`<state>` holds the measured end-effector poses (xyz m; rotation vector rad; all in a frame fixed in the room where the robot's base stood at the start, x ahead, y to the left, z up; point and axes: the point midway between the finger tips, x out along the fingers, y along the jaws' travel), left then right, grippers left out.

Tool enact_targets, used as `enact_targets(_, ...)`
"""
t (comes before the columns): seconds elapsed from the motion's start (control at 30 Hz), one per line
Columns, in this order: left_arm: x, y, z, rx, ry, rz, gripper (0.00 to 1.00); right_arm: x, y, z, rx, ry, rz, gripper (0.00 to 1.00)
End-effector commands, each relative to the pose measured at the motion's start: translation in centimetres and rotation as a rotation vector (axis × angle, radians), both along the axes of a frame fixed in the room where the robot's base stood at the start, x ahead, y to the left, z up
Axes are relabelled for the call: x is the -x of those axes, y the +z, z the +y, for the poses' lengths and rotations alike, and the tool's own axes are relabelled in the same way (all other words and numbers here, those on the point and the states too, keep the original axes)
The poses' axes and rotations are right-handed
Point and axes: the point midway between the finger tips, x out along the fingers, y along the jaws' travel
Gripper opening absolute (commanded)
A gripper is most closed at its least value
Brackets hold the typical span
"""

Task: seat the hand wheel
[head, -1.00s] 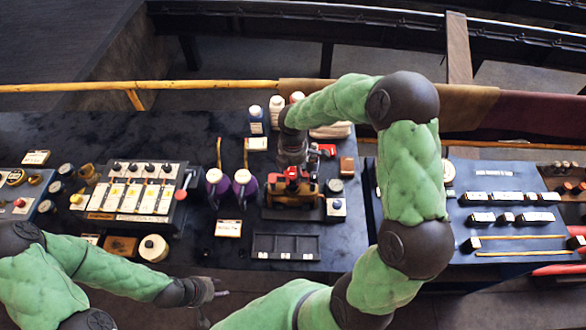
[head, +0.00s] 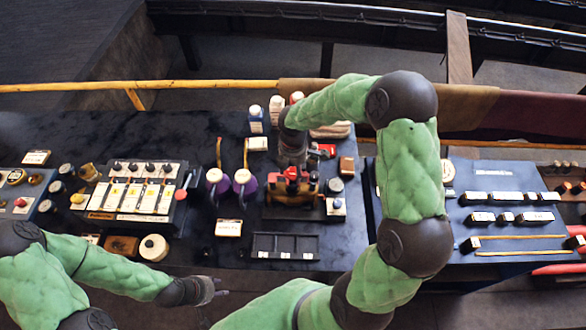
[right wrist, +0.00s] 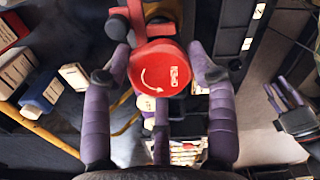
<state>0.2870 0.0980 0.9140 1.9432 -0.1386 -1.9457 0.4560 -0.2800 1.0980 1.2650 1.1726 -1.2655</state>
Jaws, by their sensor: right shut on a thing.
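The hand wheel (right wrist: 160,68), a round red disc with white lettering and a curved white arrow, is between the purple fingers of my right gripper (right wrist: 160,76). The gripper is shut on it. Red and dark parts lie directly beyond the wheel; I cannot tell whether it sits fully on them. In the head view my right gripper (head: 291,158) is over the small engine (head: 291,194), its fingers and the wheel mostly hidden. My left gripper (head: 207,290) is in front of the table edge, away from the engine; its finger opening is unclear.
Two purple-bodied cans (head: 243,183) stand left of the engine. A black divided tray (head: 285,246) lies in front. Bottles (head: 256,119) stand behind. A lever panel (head: 138,190) is at left, a blue parts board (head: 510,215) at right. Some dark table is bare around the label card.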

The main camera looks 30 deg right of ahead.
Motion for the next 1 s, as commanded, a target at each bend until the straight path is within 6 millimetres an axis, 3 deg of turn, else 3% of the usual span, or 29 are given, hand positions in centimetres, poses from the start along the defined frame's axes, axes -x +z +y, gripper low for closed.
enact_targets(0.97,0.0,-0.8,0.0,0.000,0.000,0.000,0.40,0.0,-1.2,0.0,0.000,-0.001,-0.001,0.12)
enact_targets(1.0,0.0,-0.8,0.0,0.000,0.000,0.000,0.40,0.0,-1.2,0.0,0.000,-0.001,-0.001,0.63)
